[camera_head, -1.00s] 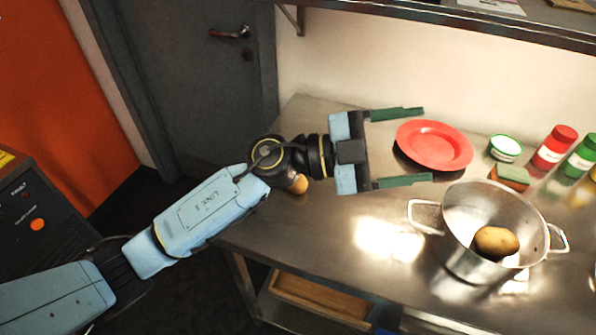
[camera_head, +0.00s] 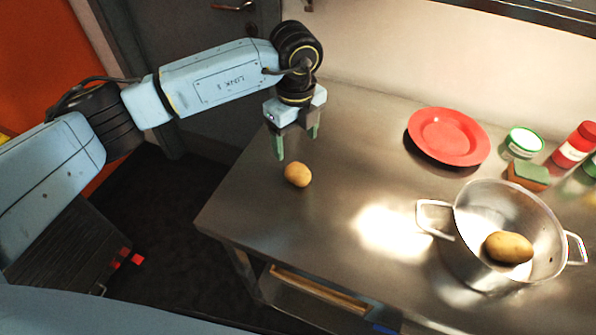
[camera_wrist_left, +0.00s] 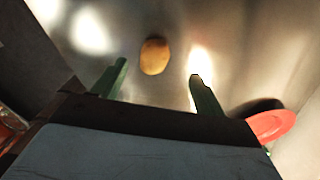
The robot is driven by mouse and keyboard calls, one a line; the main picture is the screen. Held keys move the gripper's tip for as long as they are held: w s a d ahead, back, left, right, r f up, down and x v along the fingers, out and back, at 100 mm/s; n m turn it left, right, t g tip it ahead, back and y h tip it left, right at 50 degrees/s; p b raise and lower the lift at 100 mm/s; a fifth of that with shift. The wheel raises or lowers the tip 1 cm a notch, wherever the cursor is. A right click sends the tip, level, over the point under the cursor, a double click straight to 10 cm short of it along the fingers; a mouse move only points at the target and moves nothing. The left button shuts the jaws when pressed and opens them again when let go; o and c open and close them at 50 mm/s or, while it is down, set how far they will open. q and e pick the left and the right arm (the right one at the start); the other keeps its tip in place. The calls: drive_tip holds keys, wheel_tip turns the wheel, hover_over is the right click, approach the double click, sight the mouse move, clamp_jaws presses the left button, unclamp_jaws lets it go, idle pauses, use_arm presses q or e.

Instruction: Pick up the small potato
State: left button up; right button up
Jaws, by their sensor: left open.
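A small potato (camera_head: 298,174) lies on the steel table near its left edge. My left gripper (camera_head: 297,146) points down above and just behind it, its green fingers apart and empty. In the left wrist view the small potato (camera_wrist_left: 155,55) shows beyond the open fingertips, between their lines and nearer the left finger. It appears apart from both fingers. A larger potato (camera_head: 508,247) lies inside a steel pot at the right. My right gripper is not in view.
The two-handled steel pot (camera_head: 467,218) stands at the right of the table (camera_head: 345,130). A red plate (camera_head: 448,137), a green-and-white bowl (camera_head: 524,141), a sponge (camera_head: 527,176) and a red-capped bottle (camera_head: 574,146) stand behind it. The table is clear between the small potato and the pot.

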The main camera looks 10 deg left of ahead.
sight(295, 166)
use_arm(q)
wheel_tip(295, 166, down, 3)
drive_tip(key=shift+f, duration=0.15)
drive_tip(key=shift+s+f, duration=0.2)
drive_tip(key=shift+f, duration=1.15)
drive_tip(key=shift+s+f, duration=0.15)
drive_tip(key=shift+f, duration=1.15)
drive_tip(key=c, duration=1.1)
